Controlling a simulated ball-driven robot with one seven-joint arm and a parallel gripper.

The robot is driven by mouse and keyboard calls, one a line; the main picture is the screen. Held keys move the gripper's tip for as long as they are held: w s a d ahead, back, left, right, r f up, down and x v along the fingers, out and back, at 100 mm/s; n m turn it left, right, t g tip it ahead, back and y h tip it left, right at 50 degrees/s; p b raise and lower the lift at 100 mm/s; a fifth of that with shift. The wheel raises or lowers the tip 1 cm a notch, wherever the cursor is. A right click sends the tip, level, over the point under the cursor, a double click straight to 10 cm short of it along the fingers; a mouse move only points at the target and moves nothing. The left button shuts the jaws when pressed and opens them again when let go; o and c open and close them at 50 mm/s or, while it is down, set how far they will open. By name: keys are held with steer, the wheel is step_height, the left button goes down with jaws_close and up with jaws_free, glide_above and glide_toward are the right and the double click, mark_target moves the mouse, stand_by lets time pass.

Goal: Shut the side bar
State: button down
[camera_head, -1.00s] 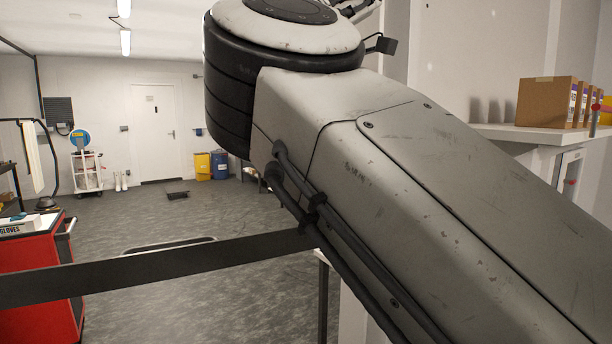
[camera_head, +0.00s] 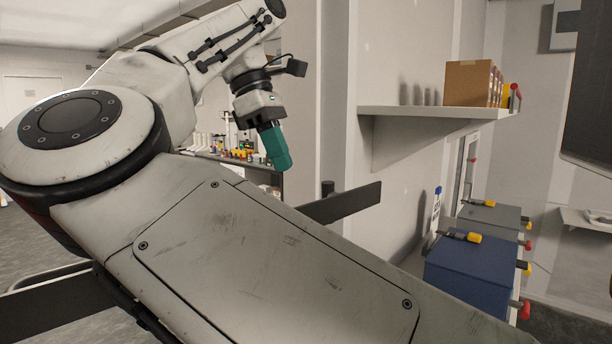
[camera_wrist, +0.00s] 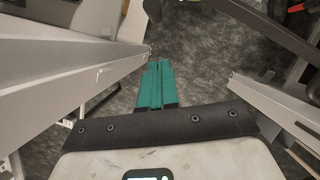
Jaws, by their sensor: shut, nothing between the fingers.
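A long dark flat bar (camera_head: 343,203) crosses behind my arm in the head view; it also shows at lower left, and its middle is hidden by my arm. It looks like the side bar, but I cannot tell for sure whether it is open or shut. My gripper (camera_head: 278,158) has green fingers, points down and hangs above the bar, apart from it in the picture. In the wrist view my gripper (camera_wrist: 158,64) is shut and empty, its green fingers together over dark floor.
A wall shelf (camera_head: 430,110) holds cardboard boxes (camera_head: 470,83). Below it stand a blue case (camera_head: 470,270) and a grey case (camera_head: 490,217) with yellow and red handles. A bench with small coloured items lies behind my gripper. Pale beams (camera_wrist: 60,85) flank the fingers in the wrist view.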

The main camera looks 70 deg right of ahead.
steer(key=shift+s+d+f+p, duration=0.15)
steer(key=shift+s+f+p, duration=0.15)
steer(key=shift+s, duration=0.5)
steer(key=shift+s+d+f+p, duration=0.15)
steer(key=shift+s+f, duration=0.2)
steer(key=shift+s, duration=0.5)
steer(key=shift+s+d+f+p, duration=0.1)
steer(key=shift+s+f+p, duration=0.2)
steer(key=shift+s, duration=0.5)
